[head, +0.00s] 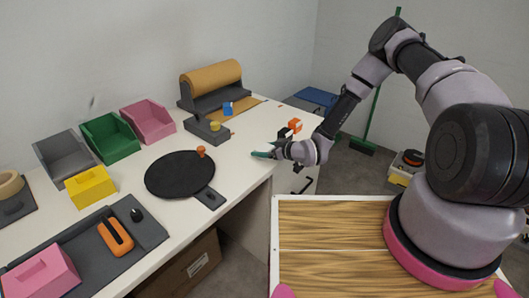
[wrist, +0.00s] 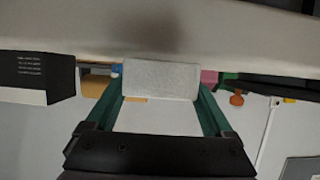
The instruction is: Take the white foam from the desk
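The white foam (wrist: 161,79) is a pale, rough-faced block in the wrist view, between the two green fingers of my gripper (wrist: 161,92). Both of its ends meet the fingers, with no gap visible, so the gripper looks shut on it. The wrist view appears upside down, with the pale desk top along the upper part and a dark shadow on it near the foam. In the head view my gripper (head: 262,154) is low over the right end of the white desk (head: 236,178). I cannot make out the foam there.
A small orange object (head: 295,125) is just behind my gripper. A round black plate (head: 178,176) with an orange knob lies to its left. A paper roll holder (head: 212,85) and coloured bins (head: 110,137) stand along the wall. My wooden-topped base (head: 325,245) is in front.

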